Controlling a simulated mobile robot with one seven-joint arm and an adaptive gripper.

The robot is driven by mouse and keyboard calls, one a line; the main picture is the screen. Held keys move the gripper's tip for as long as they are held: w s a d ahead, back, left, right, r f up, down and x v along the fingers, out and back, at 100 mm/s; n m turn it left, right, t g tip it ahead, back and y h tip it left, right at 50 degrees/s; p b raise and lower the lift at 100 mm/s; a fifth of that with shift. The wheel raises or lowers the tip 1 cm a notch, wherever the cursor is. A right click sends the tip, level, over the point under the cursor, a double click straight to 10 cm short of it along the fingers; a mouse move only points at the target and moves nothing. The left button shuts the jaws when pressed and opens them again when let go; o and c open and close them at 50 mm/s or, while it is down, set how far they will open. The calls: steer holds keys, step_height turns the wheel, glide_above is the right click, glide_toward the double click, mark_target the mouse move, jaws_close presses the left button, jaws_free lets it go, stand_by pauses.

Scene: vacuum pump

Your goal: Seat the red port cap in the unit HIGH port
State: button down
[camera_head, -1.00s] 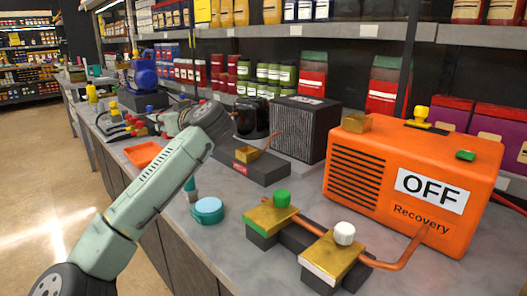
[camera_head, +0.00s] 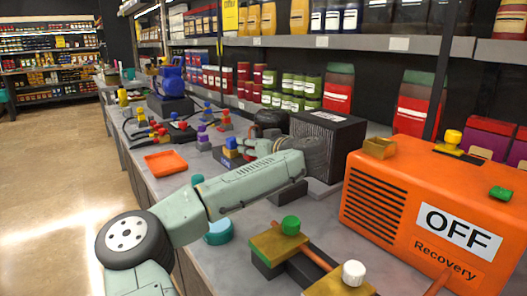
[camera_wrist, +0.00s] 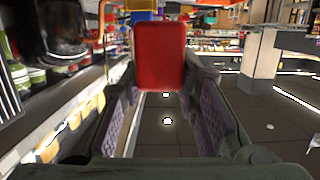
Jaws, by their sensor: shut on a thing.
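My gripper (camera_wrist: 160,84) is shut on the red port cap (camera_wrist: 162,52), which sits between the fingertips in the wrist view. In the head view my gripper reaches left from my wrist, low over the bench, and the cap cannot be made out there. A blue block with a yellow top (camera_head: 230,148) stands on a dark base just left of my gripper. Blue and yellow also show behind the cap in the wrist view. The HIGH port cannot be identified; my arm hides part of the bench around the unit.
An orange recovery machine (camera_head: 430,200) reading OFF stands at the right. A dark grilled box (camera_head: 335,140) is behind my wrist. Green-capped (camera_head: 290,225) and white-capped (camera_head: 353,272) brass blocks are in front. An orange tray (camera_head: 165,162) and a teal round lid (camera_head: 218,232) lie on the bench.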

steer(key=d, duration=0.2)
steer(key=shift+w+d+p, duration=0.2)
steer(key=shift+d+p, duration=0.1)
steer(key=shift+d, duration=0.1)
steer(key=f, duration=0.1)
steer(key=f+p, duration=0.1)
steer(key=f, duration=0.1)
steer(key=shift+d, duration=0.35)
steer(key=shift+f, duration=0.4)
steer(key=c, duration=1.2)
jaws_free()
steer(key=shift+s+d, duration=0.3)
steer(key=b+v, duration=0.3)
steer(key=v, duration=0.8)
steer(key=shift+s+b, duration=0.1)
steer(key=shift+b, duration=0.25)
